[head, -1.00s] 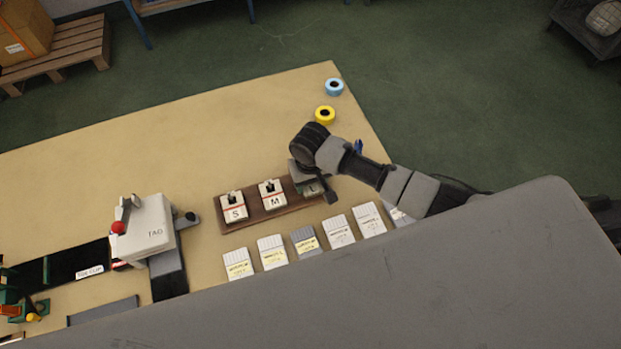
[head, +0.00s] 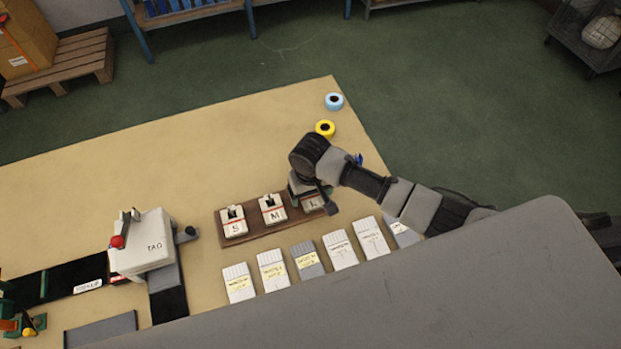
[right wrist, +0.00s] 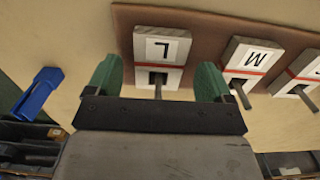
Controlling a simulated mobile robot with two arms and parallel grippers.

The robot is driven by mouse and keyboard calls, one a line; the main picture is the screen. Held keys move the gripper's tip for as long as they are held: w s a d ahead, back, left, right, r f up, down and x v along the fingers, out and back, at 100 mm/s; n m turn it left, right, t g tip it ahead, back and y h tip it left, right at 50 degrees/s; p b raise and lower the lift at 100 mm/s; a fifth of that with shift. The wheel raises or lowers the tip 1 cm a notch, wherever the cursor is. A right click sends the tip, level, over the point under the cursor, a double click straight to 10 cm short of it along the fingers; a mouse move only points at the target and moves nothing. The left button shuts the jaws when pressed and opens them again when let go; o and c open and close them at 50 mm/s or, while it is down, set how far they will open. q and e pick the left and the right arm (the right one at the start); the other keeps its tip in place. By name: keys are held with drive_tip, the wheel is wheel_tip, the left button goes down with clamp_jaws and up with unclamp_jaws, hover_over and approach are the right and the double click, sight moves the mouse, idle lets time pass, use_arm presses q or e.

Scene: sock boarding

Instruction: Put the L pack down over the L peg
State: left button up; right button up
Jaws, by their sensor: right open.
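The L pack (right wrist: 161,50), a white block with a red line and a dark slot, lies on the brown board in the right wrist view. The L peg (right wrist: 158,88) stands up through its slot. In the head view the L pack (head: 313,204) is partly hidden by my right gripper (head: 306,192). In the right wrist view my right gripper (right wrist: 158,82) is open, its green fingertips apart on either side of the pack and not closed on it. My left gripper is not in view.
The M pack (head: 273,209) and S pack (head: 234,222) sit beside it on the brown board (head: 254,233). Several labelled packs (head: 340,250) lie in a row in front. A white TAG machine (head: 142,243) stands left. A blue object (right wrist: 38,95) lies near the board. Tape rolls (head: 325,129) lie behind.

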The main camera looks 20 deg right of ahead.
sight(311, 197)
wheel_tip(311, 197, up, 11)
drive_tip(key=shift+f, duration=0.15)
idle(0.6)
